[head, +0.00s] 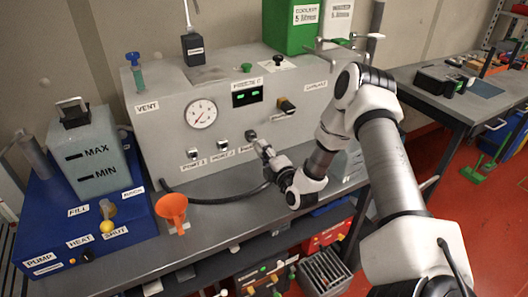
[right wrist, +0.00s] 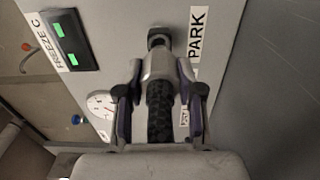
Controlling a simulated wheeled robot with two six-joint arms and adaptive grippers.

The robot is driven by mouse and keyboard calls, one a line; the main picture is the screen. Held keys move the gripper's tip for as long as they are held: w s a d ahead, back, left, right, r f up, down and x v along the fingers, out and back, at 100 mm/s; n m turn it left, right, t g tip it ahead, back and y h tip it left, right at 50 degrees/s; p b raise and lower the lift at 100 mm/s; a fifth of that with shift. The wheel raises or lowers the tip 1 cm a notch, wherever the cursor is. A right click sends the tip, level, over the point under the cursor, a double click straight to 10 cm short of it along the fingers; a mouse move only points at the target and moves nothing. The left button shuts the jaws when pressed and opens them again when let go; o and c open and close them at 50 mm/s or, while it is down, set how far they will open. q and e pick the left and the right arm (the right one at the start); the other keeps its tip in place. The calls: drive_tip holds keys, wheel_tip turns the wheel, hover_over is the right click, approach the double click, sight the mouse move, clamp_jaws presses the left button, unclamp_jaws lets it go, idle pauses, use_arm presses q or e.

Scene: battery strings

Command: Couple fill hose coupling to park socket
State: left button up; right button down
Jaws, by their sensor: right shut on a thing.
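My right gripper (head: 264,152) is shut on the fill hose coupling, in front of the grey panel. In the right wrist view, the gripper (right wrist: 160,98) has its fingers on both sides of the coupling (right wrist: 159,66), a grey metal sleeve with a black ribbed part behind it. The park socket (right wrist: 158,38) lies straight ahead of the coupling's nose, beside the PARK label (right wrist: 196,36). The socket also shows in the head view (head: 250,135). Coupling and socket look lined up and very close; I cannot tell whether they touch. My left gripper is not in view.
A black hose (head: 215,200) runs along the bench to the gripper. Two more ports (head: 222,145) sit left of the park socket. A blue unit with a tank (head: 85,155) stands at the left.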

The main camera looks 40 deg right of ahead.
drive_tip(key=shift+r, duration=0.1)
idle(0.5)
drive_tip(key=shift+p, duration=0.35)
idle(0.5)
drive_tip(key=shift+x, duration=1.75)
drive_tip(key=c, duration=0.7)
unclamp_jaws()
drive_tip(key=shift+o, duration=0.2)
drive_tip(key=shift+s, duration=0.15)
drive_tip(key=v, duration=1.1)
drive_tip(key=shift+s+a, duration=0.2)
drive_tip(key=shift+s, duration=0.15)
